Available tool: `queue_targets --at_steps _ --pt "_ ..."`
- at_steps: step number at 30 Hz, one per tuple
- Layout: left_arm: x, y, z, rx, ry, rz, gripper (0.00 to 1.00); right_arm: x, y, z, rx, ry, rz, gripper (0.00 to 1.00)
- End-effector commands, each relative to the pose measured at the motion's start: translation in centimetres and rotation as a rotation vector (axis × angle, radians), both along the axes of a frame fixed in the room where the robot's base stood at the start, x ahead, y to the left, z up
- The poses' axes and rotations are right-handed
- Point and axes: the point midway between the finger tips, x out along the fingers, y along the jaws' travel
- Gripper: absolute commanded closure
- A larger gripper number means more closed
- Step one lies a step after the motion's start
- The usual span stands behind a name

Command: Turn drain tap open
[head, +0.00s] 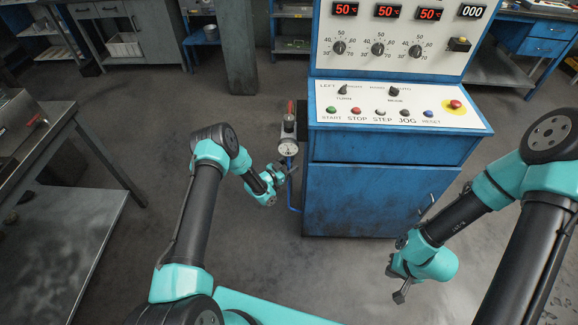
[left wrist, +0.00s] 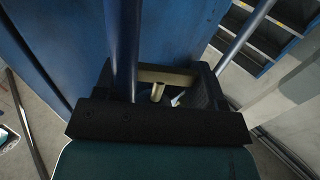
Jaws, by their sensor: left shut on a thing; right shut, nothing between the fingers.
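My left gripper (head: 287,173) is beside the left side of the blue machine, just below the pressure gauge. In the left wrist view a brass fitting (left wrist: 158,92), which seems to be the drain tap, shows between its dark fingers, and the gripper is shut on it. A small pale piece (left wrist: 178,99) shows beside the brass stub. How far the tap is turned I cannot tell; in the head view the gripper hides it. My right gripper (head: 400,292) is shut and empty, low over the floor at the right.
The blue machine cabinet (head: 365,195) with its button panel (head: 400,104) stands in front. The gauge (head: 288,148) and red-handled valve (head: 290,107) are above my left gripper. A blue pipe (left wrist: 128,50) runs close by it. A metal table (head: 60,225) stands left; floor between is clear.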

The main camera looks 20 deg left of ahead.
Motion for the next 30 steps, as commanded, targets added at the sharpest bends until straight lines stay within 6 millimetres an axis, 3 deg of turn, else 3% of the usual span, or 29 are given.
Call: queue_targets --at_steps 30 --pt "0.05 -0.14 0.01 -0.001 -0.002 0.771 0.60 0.00 0.00 0.00 0.000 0.000 0.000 1.00"
